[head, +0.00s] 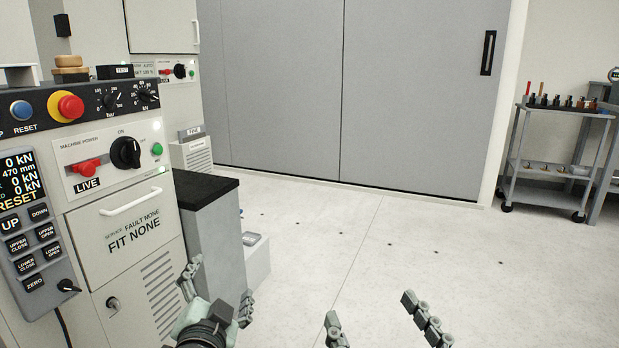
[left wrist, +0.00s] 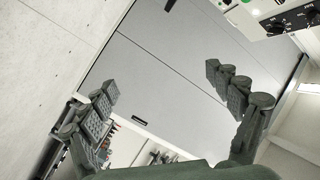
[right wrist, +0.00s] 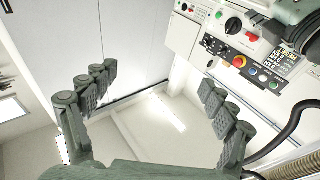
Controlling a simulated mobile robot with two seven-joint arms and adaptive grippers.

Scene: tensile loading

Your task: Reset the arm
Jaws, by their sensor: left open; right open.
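My left gripper (head: 217,292) is at the bottom of the head view, in front of the machine cabinet. Its fingers are spread and empty, and they also show apart in the left wrist view (left wrist: 165,95). My right gripper (head: 375,318) is at the bottom right of centre, over the open floor. Its fingers are apart with nothing between them, as the right wrist view also shows (right wrist: 155,95). Neither gripper touches anything that I can see.
The machine cabinet (head: 128,235) with its control panel (head: 110,155) and handset (head: 30,215) stands at the left. A grey pedestal (head: 215,235) with a black top stands beside it. A tool cart (head: 550,150) is at the far right. The floor (head: 380,250) between is clear.

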